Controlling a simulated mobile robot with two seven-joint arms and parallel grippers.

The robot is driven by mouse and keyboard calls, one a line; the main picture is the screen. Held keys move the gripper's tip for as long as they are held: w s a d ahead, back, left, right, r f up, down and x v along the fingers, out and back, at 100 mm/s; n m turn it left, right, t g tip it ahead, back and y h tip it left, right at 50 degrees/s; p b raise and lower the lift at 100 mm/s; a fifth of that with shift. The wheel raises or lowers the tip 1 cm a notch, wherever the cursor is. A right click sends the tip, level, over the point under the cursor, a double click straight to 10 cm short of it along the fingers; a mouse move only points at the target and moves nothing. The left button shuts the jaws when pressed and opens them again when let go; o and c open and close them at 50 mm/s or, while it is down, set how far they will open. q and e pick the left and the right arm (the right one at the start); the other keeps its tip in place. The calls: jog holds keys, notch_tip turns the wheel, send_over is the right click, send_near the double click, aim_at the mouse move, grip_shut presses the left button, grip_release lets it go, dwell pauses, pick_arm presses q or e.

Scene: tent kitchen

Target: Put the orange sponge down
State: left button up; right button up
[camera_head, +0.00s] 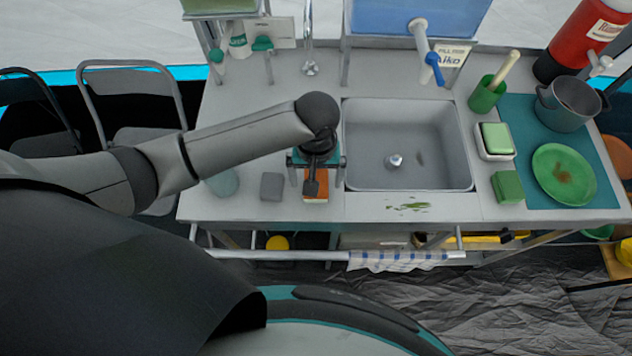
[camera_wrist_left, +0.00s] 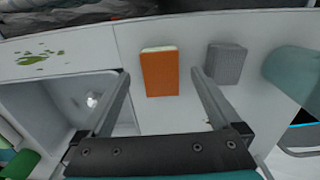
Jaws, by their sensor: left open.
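The orange sponge (camera_head: 316,186) lies on the grey counter (camera_head: 230,120) just left of the sink, near the front edge. In the wrist view the whole orange sponge (camera_wrist_left: 160,73) shows, with a pale edge at one end. My left gripper (camera_head: 317,178) is above the sponge in the head view and partly covers it. In the wrist view the left gripper (camera_wrist_left: 160,80) is open, with its two fingers apart on either side of the sponge and no visible contact. My right gripper is in neither view.
A grey sponge (camera_head: 272,186) and a teal cup (camera_head: 223,183) stand to the left. The sink (camera_head: 405,145) is to the right, with a green smear (camera_head: 408,206) on the counter before it. A green sponge (camera_head: 507,187) and green plate (camera_head: 564,174) are farther right.

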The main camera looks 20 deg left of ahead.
pick_arm(q)
notch_tip(320, 180, up, 7)
jog(key=p, duration=0.1)
dwell(0.7)
